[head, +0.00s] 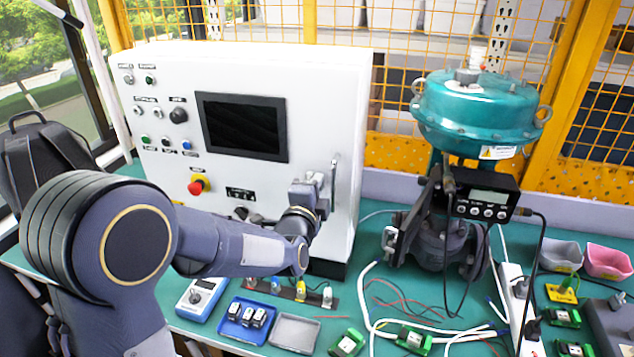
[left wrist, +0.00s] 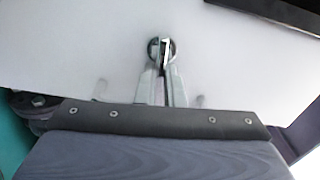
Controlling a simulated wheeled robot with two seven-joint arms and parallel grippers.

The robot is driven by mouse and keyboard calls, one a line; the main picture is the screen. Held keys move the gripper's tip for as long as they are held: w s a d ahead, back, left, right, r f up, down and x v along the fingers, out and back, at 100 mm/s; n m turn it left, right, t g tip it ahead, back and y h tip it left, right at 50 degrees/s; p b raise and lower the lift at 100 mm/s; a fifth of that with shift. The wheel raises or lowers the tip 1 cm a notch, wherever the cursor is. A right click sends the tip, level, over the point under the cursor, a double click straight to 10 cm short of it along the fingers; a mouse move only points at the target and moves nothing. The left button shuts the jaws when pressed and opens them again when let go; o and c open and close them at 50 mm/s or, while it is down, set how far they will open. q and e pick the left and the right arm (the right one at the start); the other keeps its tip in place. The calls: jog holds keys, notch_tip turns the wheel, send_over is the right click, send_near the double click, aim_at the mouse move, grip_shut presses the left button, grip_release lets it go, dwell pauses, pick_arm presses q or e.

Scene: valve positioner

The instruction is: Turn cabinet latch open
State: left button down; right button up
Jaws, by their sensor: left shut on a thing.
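The white control cabinet (head: 320,90) stands at the back left of the bench, its front panel facing me. My left gripper (head: 327,180) is at the right part of that panel. In the left wrist view its two fingers (left wrist: 162,72) are shut on the latch (left wrist: 152,46), a small round dark-rimmed fitting with a silver piece across it. The latch's exact angle is hard to tell. A thin upright silver bar (head: 334,200) shows just beside the gripper in the head view. The cabinet front looks closed. My right gripper is not in view.
A teal valve actuator (head: 475,115) with a black positioner (head: 485,204) stands right of the cabinet. A blue meter (head: 202,298), a blue tray (head: 228,329), a grey tray (head: 310,334), cables and a power strip (head: 517,300) crowd the bench front. A red emergency button (head: 196,187) is on the panel.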

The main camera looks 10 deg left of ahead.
pick_arm(q)
jog(key=shift+a+f+m, duration=0.25)
jog(key=shift+f+m, duration=0.05)
jog(key=shift+m, duration=0.2)
jog(key=c, duration=1.5)
grip_release()
jog(key=shift+a, duration=0.15)
jog(key=shift+c, duration=0.2)
jog(key=shift+r, duration=0.1)
jog(key=s, duration=0.7)
jog(key=shift+s+b, duration=0.4)
